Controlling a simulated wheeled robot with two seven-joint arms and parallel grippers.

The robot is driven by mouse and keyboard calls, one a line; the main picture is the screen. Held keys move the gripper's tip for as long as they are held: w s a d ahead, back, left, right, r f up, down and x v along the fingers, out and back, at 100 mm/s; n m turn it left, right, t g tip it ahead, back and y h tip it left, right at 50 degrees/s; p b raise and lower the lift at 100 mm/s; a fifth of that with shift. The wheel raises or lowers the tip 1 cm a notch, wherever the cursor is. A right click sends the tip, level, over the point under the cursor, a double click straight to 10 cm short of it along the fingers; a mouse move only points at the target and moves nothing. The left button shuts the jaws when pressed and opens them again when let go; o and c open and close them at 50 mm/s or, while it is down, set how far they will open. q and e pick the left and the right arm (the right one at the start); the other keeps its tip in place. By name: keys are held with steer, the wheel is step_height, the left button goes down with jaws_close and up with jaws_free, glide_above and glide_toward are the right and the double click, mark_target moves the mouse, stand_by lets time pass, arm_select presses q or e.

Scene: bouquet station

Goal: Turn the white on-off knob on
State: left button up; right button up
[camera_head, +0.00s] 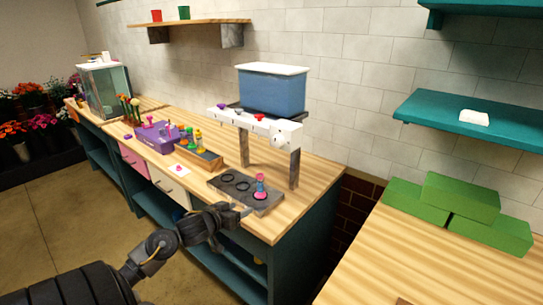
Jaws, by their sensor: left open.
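A white panel (246,120) runs along the front of a raised stand on the wooden bench. It carries small purple and red controls, and a round white knob (279,136) sits near its right end. The knob is small here, and I cannot tell which way it is set. My left gripper (243,210) is open at the front edge of the bench, below and left of the knob and well apart from it. It is by the dark tray. My right gripper is not in view.
A blue tub (272,92) stands on top of the stand. Below is a dark tray (230,186) with round holes and a pink-and-blue item (260,187). A wooden box of small bottles (198,157) and a purple caddy (155,137) stand left. Green blocks (475,203) lie on the right table.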

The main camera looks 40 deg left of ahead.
arm_select(q)
step_height(320, 180, up, 15)
steer(key=d+m+t+h, duration=0.1)
steer(key=d+t, duration=0.2)
steer(key=m+t+h, duration=0.1)
steer(key=h, duration=0.1)
glide_toward(275, 142)
steer(key=w+p, duration=0.2)
steer(key=w, duration=0.5)
steer(key=shift+d, duration=0.15)
steer(key=shift+w+d, duration=0.1)
steer(key=shift+w, duration=0.6)
steer(key=shift+f, duration=0.1)
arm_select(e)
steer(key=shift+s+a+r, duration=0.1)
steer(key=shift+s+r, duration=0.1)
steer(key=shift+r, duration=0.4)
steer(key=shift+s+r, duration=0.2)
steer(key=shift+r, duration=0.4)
arm_select(q)
steer(key=shift+c, duration=0.3)
steer(key=c, duration=0.9)
